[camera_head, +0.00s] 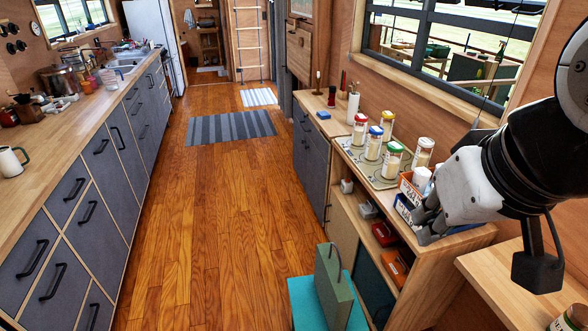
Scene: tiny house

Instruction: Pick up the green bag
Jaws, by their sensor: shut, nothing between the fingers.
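The green bag (336,287) stands upright at the bottom of the head view, a dull green, flat-sided shape with a thin dark handle loop on top. It rests on a teal box or stool (303,300), whose lower part is cut off by the picture edge. My gripper (425,232) is at the right, in front of the end of the wooden counter, above and to the right of the bag and apart from it. Its fingers are shut and hold nothing. My arm hides part of the counter and window behind it.
Several jars with coloured lids (374,143) stand on the right counter (470,238), beside small boxes partly behind my gripper. Open shelves below hold red and orange items (396,267). Left is a long row of grey cabinets (97,232).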

